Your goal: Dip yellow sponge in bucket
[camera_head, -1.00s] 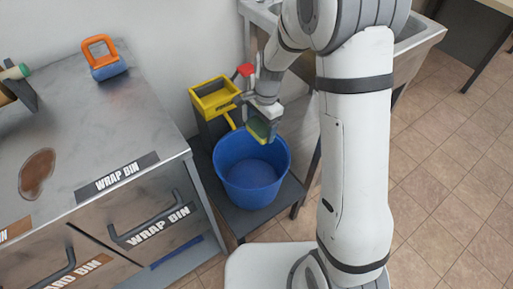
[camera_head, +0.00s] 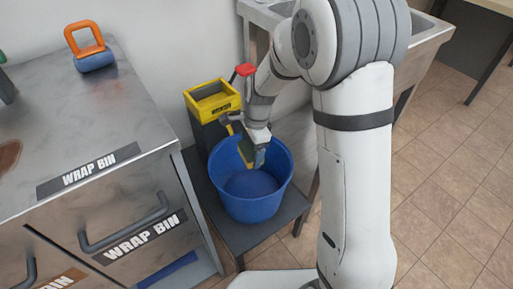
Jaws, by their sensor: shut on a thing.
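The blue bucket (camera_head: 251,205) stands upright on a low dark shelf beside the steel counter. My gripper (camera_head: 257,147) points down over the bucket's opening and is shut on the yellow sponge (camera_head: 246,151). The sponge shows yellow with a darker green side, partly covered by the gripper. Its lower end is at about the height of the bucket's rim or just inside; I cannot tell whether it touches the bottom. The bucket's inside looks plain blue.
A yellow-topped dark bin (camera_head: 212,101) stands right behind the bucket. The steel counter (camera_head: 120,120) with wrap bin drawers is at left, holding an orange-handled blue tool (camera_head: 90,52). A steel sink (camera_head: 425,40) is behind my arm. Tiled floor (camera_head: 450,170) is open at right.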

